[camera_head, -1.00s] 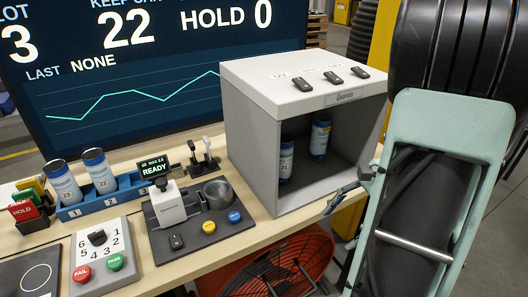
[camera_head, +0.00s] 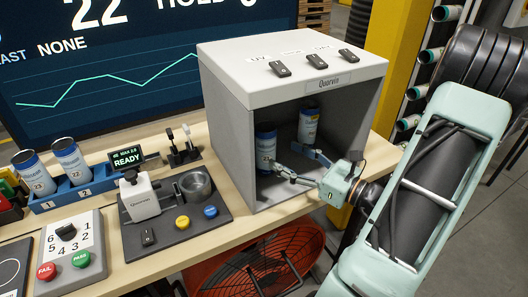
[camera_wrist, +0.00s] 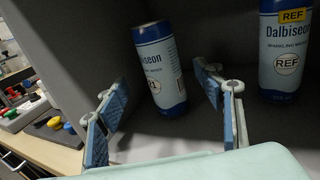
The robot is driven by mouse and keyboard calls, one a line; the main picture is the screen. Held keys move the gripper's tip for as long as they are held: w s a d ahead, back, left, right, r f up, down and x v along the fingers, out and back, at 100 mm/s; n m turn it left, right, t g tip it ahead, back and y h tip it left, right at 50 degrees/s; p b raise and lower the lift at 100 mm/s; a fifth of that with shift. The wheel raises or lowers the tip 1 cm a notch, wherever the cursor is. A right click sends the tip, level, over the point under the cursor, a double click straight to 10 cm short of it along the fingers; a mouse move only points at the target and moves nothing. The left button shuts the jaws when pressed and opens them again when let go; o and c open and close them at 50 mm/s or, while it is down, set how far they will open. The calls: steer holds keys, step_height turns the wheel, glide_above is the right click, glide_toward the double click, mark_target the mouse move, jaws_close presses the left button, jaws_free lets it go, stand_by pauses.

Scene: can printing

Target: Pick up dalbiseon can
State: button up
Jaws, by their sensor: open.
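A blue and white Dalbiseon can (camera_head: 265,148) stands inside the open grey cabinet near its left wall. A second blue and white can (camera_head: 308,122) stands further back to the right. In the wrist view, one Dalbiseon can (camera_wrist: 161,72) shows between my fingers, and the other can (camera_wrist: 287,50) at the upper right bears a yellow REF label. My gripper (camera_head: 286,157) is open at the cabinet mouth, its blue fingers pointing at the left can. The fingers straddle that can in the wrist picture, with no clear contact visible.
The cabinet (camera_head: 292,77) has walls close to the left can. A blue rack (camera_head: 87,187) with cans numbered 22 and 23, a gauge station (camera_head: 165,222) and a button panel (camera_head: 72,250) stand on the table to the left. A red fan (camera_head: 262,268) is below.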

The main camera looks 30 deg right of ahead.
mark_target(274, 149)
steer(key=x, duration=0.8)
steer(key=shift+c, duration=0.2)
steer(key=c, duration=0.9)
steer(key=shift+s+d+r, duration=0.1)
